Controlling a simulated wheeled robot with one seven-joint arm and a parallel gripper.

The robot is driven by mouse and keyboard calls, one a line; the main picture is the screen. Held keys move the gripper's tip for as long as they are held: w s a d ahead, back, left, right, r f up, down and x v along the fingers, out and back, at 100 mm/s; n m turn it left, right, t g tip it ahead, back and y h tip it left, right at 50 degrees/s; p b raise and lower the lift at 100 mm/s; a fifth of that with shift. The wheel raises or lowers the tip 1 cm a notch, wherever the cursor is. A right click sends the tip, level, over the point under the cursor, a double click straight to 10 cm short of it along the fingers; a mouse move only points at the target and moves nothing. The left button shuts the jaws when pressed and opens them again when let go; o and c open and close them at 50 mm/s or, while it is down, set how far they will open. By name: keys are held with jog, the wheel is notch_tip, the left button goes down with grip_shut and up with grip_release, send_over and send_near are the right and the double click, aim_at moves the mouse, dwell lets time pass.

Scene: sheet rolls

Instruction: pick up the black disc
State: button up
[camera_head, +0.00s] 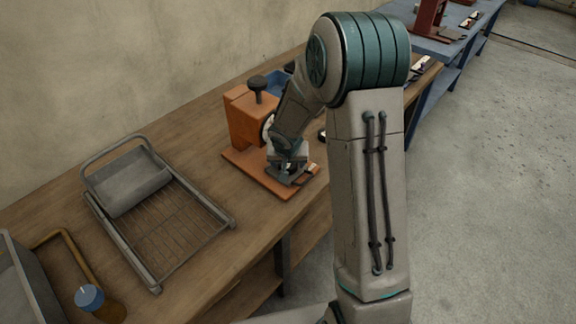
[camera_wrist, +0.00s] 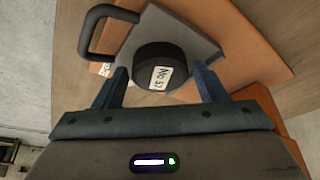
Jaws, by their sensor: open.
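The black disc (camera_wrist: 158,62) is a short black cylinder with a white label on its side, in the wrist view. It sits on a grey plate (camera_wrist: 190,25) over an orange base (camera_wrist: 250,45). My gripper (camera_wrist: 160,72) is open, with one blue finger on each side of the disc in the picture. A gap shows between the disc and each finger, and I cannot tell how far the tips reach along it. In the head view my gripper (camera_head: 288,172) is low over the front of the orange machine's base (camera_head: 245,165); the disc cannot be made out there.
A dark looped handle (camera_wrist: 92,35) stands beside the plate, close to the left finger. The orange machine's upright block (camera_head: 245,120) rises behind my gripper.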

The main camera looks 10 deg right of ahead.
jog(key=c, duration=0.9)
jog(key=shift+o, duration=0.2)
jog(key=shift+r, duration=0.1)
